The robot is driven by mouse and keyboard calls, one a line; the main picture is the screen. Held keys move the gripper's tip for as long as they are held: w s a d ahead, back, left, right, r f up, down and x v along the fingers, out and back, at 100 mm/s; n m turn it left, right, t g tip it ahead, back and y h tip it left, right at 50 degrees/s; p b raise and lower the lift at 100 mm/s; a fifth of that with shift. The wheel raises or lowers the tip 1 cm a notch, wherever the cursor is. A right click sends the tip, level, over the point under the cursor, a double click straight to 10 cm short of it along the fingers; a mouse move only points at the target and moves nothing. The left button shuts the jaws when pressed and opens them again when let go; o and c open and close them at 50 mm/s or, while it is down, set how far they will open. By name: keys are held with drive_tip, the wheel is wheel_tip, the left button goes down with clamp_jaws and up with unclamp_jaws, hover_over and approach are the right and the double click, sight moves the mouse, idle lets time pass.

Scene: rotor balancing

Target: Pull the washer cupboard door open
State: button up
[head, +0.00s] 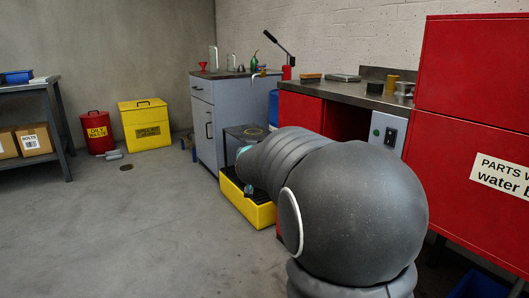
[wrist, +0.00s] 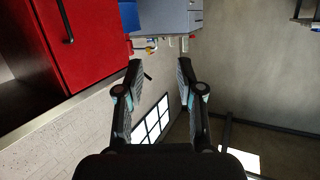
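A red cupboard front (head: 300,108) sits under the steel-topped bench in the head view, partly hidden by my arm. The wrist view is turned over and shows a red door (wrist: 95,45) with a black bar handle (wrist: 65,20) at upper left. Beside it is a dark open bay (wrist: 20,100). My gripper (wrist: 158,75) is open and empty, its fingers spread wide and apart from the handle. In the head view my arm hides most of the gripper. I cannot tell for certain which door is the washer cupboard's.
A grey cabinet (head: 203,105) with black handles stands left of the bench. A yellow tray (head: 245,208) lies on the floor near my arm. A red parts washer (head: 473,65) stands at right. Yellow (head: 146,112) and red (head: 97,120) bins stand at the back. The left floor is mostly clear.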

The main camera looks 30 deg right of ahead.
drive_tip(key=w+d+f+m+g+h+b, duration=0.1)
drive_tip(key=w+d+f+m+g+h, duration=0.2)
drive_tip(key=d, duration=0.7)
drive_tip(key=w+d+f+m+h+b, duration=0.1)
drive_tip(key=d+f+m+h, duration=0.1)
drive_tip(key=d+f+h, duration=0.55)
drive_tip(key=shift+y, duration=0.95)
drive_tip(key=r+x, duration=0.1)
drive_tip(key=x, duration=0.9)
drive_tip(key=r+x, duration=0.1)
drive_tip(key=x, duration=0.4)
drive_tip(key=shift+s+d+r, duration=0.3)
drive_tip(key=shift+r, duration=0.05)
clamp_jaws()
